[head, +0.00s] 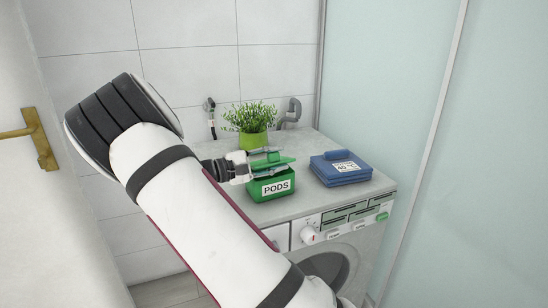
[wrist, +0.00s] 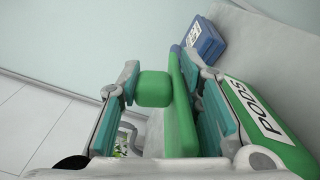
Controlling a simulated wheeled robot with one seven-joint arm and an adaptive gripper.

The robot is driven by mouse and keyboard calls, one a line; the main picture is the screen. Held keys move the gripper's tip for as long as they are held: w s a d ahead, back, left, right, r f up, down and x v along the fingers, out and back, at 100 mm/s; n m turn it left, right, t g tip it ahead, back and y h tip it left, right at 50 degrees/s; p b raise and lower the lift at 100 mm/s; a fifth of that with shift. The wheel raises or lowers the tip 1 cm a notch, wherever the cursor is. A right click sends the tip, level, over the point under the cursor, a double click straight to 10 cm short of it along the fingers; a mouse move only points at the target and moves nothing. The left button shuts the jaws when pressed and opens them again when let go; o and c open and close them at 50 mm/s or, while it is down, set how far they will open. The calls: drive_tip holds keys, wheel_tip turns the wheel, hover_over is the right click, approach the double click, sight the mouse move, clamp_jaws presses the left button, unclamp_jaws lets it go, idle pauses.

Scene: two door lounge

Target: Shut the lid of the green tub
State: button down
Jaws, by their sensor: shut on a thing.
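The green tub (head: 258,193) with a "PODS" label stands on the grey top of the washing machine. Its lid (head: 286,160) shows as a lighter green slab above the tub, apart from the rim at the front. My gripper (head: 268,162) reaches in from the left with its fingers around the lid. In the wrist view, my gripper (wrist: 165,90) is shut on the lid (wrist: 182,110), with its green block-like handle (wrist: 153,89) between the left finger and the slab. The tub (wrist: 275,135) is beyond the right finger there. The inside of the tub and the hinge are hidden.
Folded blue cloth-like stack (head: 340,168) with a "40 °C" label lies right of the tub. A potted plant (head: 252,138) stands behind it. The washing machine's top (head: 300,208) is bare at the front. A glass panel (head: 400,80) rises at the right.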

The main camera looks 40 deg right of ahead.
drive_tip(key=shift+a+f, duration=0.1)
drive_tip(key=shift+f, duration=0.25)
drive_tip(key=c, duration=1.3)
unclamp_jaws()
drive_tip(key=shift+c, duration=0.2)
drive_tip(key=shift+r, duration=0.1)
drive_tip(key=v, duration=1.2)
